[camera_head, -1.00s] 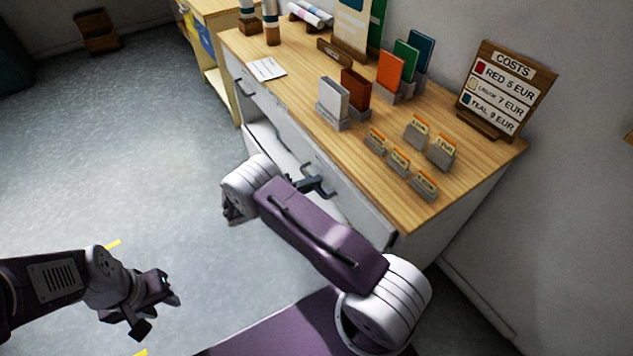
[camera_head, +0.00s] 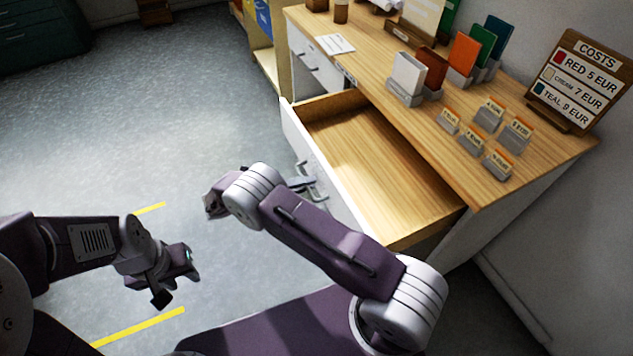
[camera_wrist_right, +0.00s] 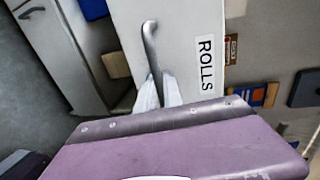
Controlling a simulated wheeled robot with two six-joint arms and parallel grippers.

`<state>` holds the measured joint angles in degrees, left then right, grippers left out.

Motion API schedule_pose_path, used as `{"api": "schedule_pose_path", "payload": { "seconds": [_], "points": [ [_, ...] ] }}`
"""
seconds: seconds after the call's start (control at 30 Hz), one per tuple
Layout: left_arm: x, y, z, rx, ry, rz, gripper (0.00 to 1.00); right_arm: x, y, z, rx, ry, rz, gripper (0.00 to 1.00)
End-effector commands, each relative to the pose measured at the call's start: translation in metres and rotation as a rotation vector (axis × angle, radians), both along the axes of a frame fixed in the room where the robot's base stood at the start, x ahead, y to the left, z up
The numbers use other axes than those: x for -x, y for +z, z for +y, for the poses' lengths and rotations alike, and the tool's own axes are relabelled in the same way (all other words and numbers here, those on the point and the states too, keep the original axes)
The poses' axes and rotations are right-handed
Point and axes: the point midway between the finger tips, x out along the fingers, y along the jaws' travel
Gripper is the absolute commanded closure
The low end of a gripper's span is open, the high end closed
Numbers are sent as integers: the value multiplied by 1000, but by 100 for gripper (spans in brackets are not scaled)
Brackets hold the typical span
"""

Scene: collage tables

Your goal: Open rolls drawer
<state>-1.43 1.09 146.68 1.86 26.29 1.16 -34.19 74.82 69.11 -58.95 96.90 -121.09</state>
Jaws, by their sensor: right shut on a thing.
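The rolls drawer (camera_head: 385,185) is pulled out from the white desk, and its wooden inside shows bare. Its white front carries the label ROLLS (camera_wrist_right: 205,62) in the right wrist view. A grey bar handle (camera_wrist_right: 150,45) is fixed to that front. My right gripper (camera_wrist_right: 158,92) is shut on the handle, its two pale fingertips around the bar's lower part. In the head view my right gripper (camera_head: 308,183) is at the drawer front, partly hidden by my wrist. My left gripper (camera_head: 180,285) is open and empty over the floor at the left, away from the desk.
The wooden desktop (camera_head: 440,130) holds coloured cards in stands, small price tags and a COSTS sign (camera_head: 578,82). Another drawer (camera_head: 312,65) farther along the desk is closed. The grey floor (camera_head: 170,110) left of the drawer is clear.

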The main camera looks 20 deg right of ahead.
Motion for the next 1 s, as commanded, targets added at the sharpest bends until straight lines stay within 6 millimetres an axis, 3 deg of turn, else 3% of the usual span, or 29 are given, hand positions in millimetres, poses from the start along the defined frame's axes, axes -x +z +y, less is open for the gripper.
{"api": "schedule_pose_path", "payload": {
  "seconds": [0.47,0.5,0.83,1.0],
  "points": [
    [0,-3,0,0,0,0,64,2,-2,6,-1,-4,5,100],
    [0,-3,0,0,0,0,64,2,-2,6,-1,-3,5,81],
    [0,-3,0,0,0,0,64,1,0,8,0,-1,1,81],
    [0,-6,0,0,0,0,64,2,2,27,-1,2,0,81]
  ]
}}
